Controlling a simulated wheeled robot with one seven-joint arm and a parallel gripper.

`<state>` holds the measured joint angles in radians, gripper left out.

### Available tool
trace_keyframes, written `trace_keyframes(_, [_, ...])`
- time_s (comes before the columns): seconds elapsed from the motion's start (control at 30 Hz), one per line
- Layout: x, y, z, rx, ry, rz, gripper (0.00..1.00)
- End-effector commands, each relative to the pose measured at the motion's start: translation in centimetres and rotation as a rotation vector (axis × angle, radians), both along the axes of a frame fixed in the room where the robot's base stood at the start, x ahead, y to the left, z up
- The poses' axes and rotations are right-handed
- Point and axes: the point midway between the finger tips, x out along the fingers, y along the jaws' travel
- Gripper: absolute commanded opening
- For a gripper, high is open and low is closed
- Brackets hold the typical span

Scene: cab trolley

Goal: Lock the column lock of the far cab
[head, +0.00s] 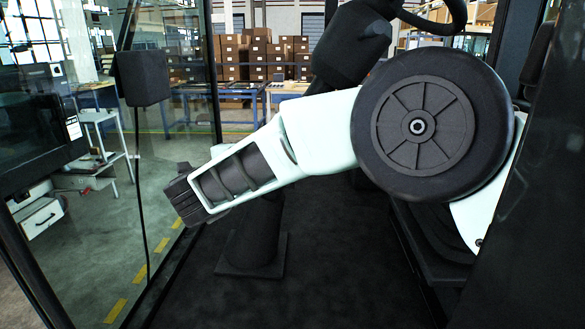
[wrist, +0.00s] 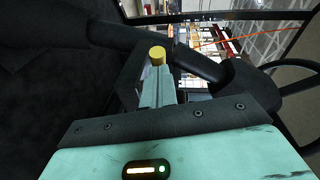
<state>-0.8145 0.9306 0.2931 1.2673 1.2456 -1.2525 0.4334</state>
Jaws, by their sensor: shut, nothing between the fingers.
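The steering column shows in the head view as a black upper housing (head: 350,42) and a black foot (head: 255,240) on the cab floor, with my arm across its middle. In the wrist view a black column part (wrist: 200,62) crosses the upper middle. A small yellow knob (wrist: 157,54), apparently the column lock's end, shows right at my fingertips. My gripper (wrist: 158,72) is shut and points at the knob, with nothing held between its fingers. I cannot tell whether they touch it. The lock's lever is hidden, and its position cannot be told.
A black steering wheel rim (head: 438,22) is at the top of the head view. A dark monitor (head: 32,115) and a small black box (head: 143,78) stand at left, near the glass. The dark cab floor (head: 310,285) is clear in front. Stacked cartons (head: 250,55) are outside.

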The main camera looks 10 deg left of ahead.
Motion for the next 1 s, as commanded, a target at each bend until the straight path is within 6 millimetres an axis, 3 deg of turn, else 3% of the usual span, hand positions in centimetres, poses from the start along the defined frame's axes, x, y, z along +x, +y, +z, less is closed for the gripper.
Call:
trace_keyframes(0.4, [2.1,1.4,-0.1,0.001,-0.002,0.004,0.00])
trace_keyframes(1.0, [3.0,1.6,0.1,-0.001,-0.003,0.005,0.00])
